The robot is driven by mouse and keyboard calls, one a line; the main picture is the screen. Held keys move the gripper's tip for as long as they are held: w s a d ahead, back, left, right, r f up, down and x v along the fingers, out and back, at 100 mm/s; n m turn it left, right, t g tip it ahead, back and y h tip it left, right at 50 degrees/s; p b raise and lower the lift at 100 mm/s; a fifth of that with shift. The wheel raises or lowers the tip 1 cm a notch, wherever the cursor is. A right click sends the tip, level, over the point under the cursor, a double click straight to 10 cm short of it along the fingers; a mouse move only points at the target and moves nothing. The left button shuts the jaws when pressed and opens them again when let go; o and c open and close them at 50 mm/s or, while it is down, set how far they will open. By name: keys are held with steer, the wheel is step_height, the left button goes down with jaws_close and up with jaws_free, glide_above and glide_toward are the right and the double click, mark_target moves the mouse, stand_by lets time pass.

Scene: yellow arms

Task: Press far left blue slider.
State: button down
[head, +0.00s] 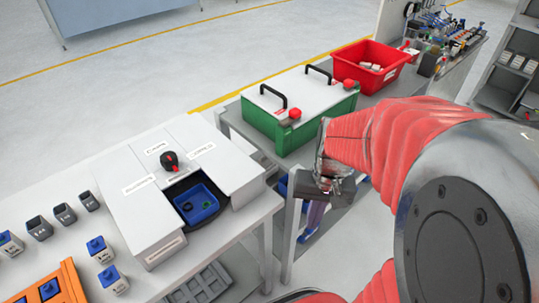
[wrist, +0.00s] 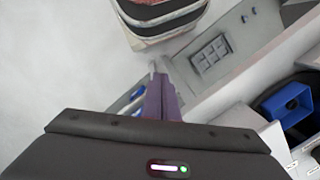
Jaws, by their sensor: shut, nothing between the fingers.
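Several small white blocks with blue tops stand on the left of the white table. One (head: 9,241) is at the far left edge, two (head: 97,246) (head: 109,277) are further right, and a blue piece (head: 48,289) sits in an orange holder. I cannot tell which is the named slider. My gripper (head: 306,236) hangs to the right of the white table, well away from these blocks. Its purple fingers are shut and empty, pointing down; they also show in the wrist view (wrist: 154,78). The blue-topped blocks are not clearly seen in the wrist view.
A white box (head: 130,205) with a black-and-red knob (head: 170,160) and a blue tray (head: 198,204) lies between my gripper and the blocks. Grey cups (head: 64,214) stand left of it. A green case (head: 300,118) and a red bin (head: 372,66) are behind.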

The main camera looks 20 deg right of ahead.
steer(key=s+d+f+m+t+y, duration=0.1)
steer(key=s+f+m+y, duration=0.1)
steer(key=f+m+y, duration=0.7)
steer(key=s+f+m+y, duration=0.25)
steer(key=f+m, duration=0.35)
steer(key=f, duration=0.7)
steer(key=w+f+m+t+h, duration=0.2)
steer(key=f+m+t, duration=0.6)
steer(key=m, duration=0.3)
steer(key=w+f+m+t+h, duration=0.2)
steer(key=f+m+t, duration=0.6)
steer(key=m, duration=0.4)
steer(key=w+d+f+m+t+h, duration=0.1)
steer(key=d+f+m+h, duration=0.3)
steer(key=d+m+h, duration=0.3)
steer(key=shift+w+d+f+m, duration=0.2)
steer(key=shift+w+m, duration=0.1)
steer(key=shift+m, duration=0.8)
steer(key=shift+w+a, duration=0.1)
steer(key=shift+w+d, duration=0.5)
steer(key=shift+w, duration=1.35)
steer(key=shift+w+d, duration=0.5)
steer(key=shift+w, duration=1.3)
steer(key=shift+w+d, duration=0.5)
steer(key=shift+w, duration=1.35)
